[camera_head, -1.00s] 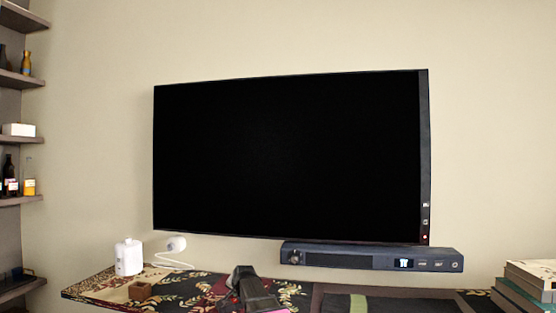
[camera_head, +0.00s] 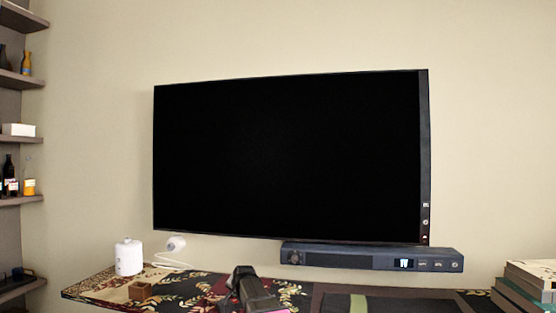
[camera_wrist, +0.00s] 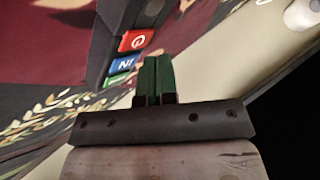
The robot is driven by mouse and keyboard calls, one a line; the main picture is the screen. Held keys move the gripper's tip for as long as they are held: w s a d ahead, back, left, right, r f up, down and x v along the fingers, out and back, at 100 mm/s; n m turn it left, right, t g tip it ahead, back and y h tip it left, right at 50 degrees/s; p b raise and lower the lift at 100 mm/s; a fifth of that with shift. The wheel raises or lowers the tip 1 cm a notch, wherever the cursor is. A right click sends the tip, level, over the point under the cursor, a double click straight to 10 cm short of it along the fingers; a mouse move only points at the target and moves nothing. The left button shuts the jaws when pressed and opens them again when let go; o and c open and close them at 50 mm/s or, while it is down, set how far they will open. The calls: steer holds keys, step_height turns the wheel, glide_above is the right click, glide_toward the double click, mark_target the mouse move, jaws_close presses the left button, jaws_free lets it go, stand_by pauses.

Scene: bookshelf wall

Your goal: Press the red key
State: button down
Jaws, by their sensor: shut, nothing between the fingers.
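The red key (camera_wrist: 137,40) with a white power-like sign shows in the wrist view, at the upper left of centre. It is on the side of a dark block (camera_wrist: 118,22). A blue key (camera_wrist: 122,65) and a green key (camera_wrist: 116,79) sit in a row below it. My gripper (camera_wrist: 157,62) is shut, with its green fingers pressed together and nothing between them. The fingertips are just right of and below the red key in the picture; a gap shows between them. In the head view I cannot make out the red key clearly.
A black television (camera_head: 290,155) hangs on the wall above a dark soundbar (camera_head: 372,258). Books (camera_head: 530,284) lie at the right.

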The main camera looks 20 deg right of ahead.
mark_target(236, 300)
steer(key=shift+f, duration=0.4)
steer(key=shift+f, duration=0.25)
stand_by(0.4)
steer(key=shift+r, duration=0.75)
steer(key=shift+r, duration=3)
